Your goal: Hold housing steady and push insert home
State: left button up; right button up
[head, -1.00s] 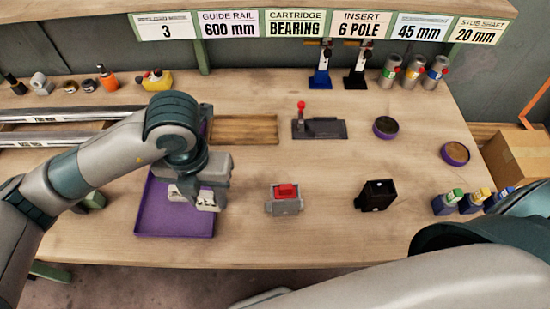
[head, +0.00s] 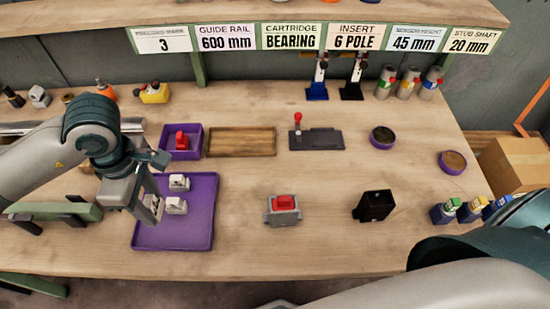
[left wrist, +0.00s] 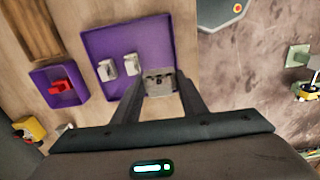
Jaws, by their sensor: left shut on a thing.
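My left gripper (head: 150,208) is over the left edge of the large purple tray (head: 205,235). It is shut on a pale grey block (left wrist: 160,86), which shows between the fingertips in the left wrist view. Two similar pale grey blocks (head: 179,183) (head: 176,206) are in the tray beside it. A grey holder (head: 283,218) with a red piece (head: 284,202) in its top stands mid-table; I cannot tell how deep the red piece sits. Another red piece (head: 181,141) lies in a small purple bin (head: 194,148). My right gripper is out of view.
A black block (head: 375,206) stands right of the grey holder. A dark plate with a red-knobbed lever (head: 315,139), a wooden tray (head: 240,142) and two round purple dishes (head: 383,137) (head: 452,162) are behind. The table is clear between tray and holder.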

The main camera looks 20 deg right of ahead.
pick_arm(q)
jog(key=w+a+r+m, duration=0.1)
jog(key=a+r+m, duration=0.2)
jog(key=a+m, duration=0.5)
jog(key=m, duration=0.5)
jog(key=shift+w+m, duration=0.4)
jog(key=shift+d+f, duration=0.1)
